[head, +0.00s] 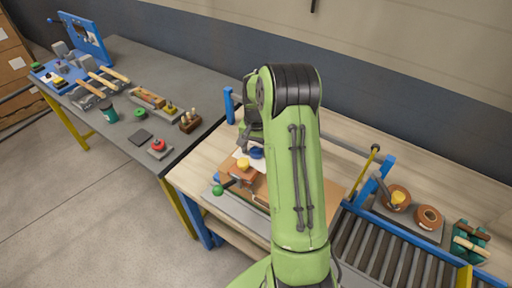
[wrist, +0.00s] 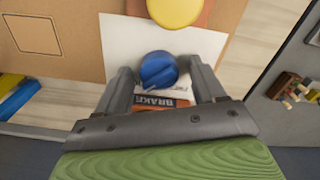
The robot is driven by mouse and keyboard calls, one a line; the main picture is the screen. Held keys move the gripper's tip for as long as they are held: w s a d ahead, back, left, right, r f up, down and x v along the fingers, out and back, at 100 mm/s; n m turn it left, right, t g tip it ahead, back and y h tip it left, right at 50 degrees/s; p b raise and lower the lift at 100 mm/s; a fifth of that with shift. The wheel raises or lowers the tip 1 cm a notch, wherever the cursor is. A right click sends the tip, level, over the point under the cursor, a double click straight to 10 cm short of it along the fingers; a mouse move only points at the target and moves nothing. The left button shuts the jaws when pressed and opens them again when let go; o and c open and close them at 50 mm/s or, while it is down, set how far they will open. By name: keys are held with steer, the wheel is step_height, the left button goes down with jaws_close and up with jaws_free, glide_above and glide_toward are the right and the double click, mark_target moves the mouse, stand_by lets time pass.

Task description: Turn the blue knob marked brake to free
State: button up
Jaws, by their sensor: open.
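The blue knob (wrist: 158,70) sits on a white plate (wrist: 120,38), above an orange label reading BRAKE (wrist: 160,101) in the wrist view. A small pale mark shows at the knob's lower left edge; the rest of the dial's lettering is hidden or too small to read. My gripper (wrist: 160,76) is open, with one finger on each side of the knob and a gap to it. In the head view the knob (head: 256,153) shows beneath my gripper, partly hidden by my arm.
A yellow knob (wrist: 174,10) lies just beyond the blue one, and a green knob (head: 217,190) stands near the bench's front edge. A roller conveyor (head: 385,250) is at the right. The grey bench (head: 195,90) at the left holds several tools and parts.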

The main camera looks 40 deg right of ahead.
steer(key=c, duration=1.1)
steer(key=shift+o, duration=0.2)
steer(key=shift+n, duration=0.3)
steer(key=n+b, duration=0.1)
steer(key=n, duration=0.2)
steer(key=shift+n, duration=0.4)
steer(key=n+b, duration=0.1)
steer(key=n, duration=0.3)
steer(key=n+b, duration=0.1)
steer(key=n, duration=0.8)
steer(key=shift+r+b, duration=0.1)
steer(key=shift+b, duration=0.3)
steer(key=shift+n, duration=0.4)
